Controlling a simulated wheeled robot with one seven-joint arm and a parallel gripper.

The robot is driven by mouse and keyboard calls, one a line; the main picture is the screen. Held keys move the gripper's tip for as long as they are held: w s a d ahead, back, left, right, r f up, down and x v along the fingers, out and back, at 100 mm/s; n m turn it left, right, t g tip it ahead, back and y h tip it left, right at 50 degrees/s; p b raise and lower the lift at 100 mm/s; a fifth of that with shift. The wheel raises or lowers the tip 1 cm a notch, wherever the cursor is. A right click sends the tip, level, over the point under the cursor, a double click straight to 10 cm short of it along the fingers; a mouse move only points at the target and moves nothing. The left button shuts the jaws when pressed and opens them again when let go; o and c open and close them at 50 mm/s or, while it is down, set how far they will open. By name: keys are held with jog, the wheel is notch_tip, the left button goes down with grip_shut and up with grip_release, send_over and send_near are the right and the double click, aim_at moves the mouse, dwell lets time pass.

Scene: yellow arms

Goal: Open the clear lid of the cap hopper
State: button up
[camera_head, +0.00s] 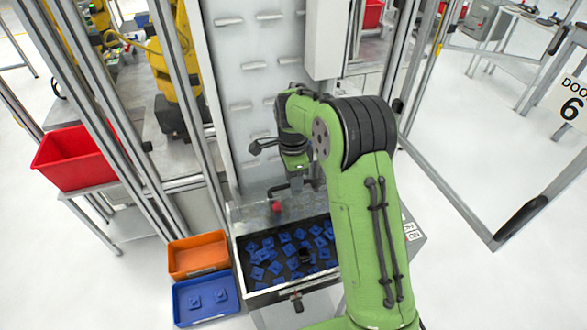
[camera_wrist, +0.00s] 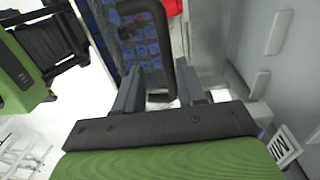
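The cap hopper (camera_head: 262,296) is a dark open-looking box holding several blue caps, low in the middle of the head view. A clear panel (camera_head: 247,210) with a red knob (camera_head: 277,207) shows at its back edge; I cannot tell its exact tilt. My gripper (camera_head: 295,187) is above this back edge. In the wrist view my gripper (camera_wrist: 158,80) has its fingers apart. A bent black bar (camera_wrist: 160,35) runs down between them, with gaps at the sides. Blue caps show beyond it. My arm hides the hopper's right side in the head view.
An orange bin (camera_head: 198,254) and a blue bin (camera_head: 206,299) with two caps stand left of the hopper. A red bin (camera_head: 75,158) is on a stand further left. A grey panel (camera_head: 245,75) rises behind. Metal frame posts flank it.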

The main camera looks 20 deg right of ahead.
notch_tip(320, 180, up, 15)
jog(key=p, duration=0.1)
jog(key=shift+w+r+p, duration=0.2)
jog(key=shift+w+p, duration=0.15)
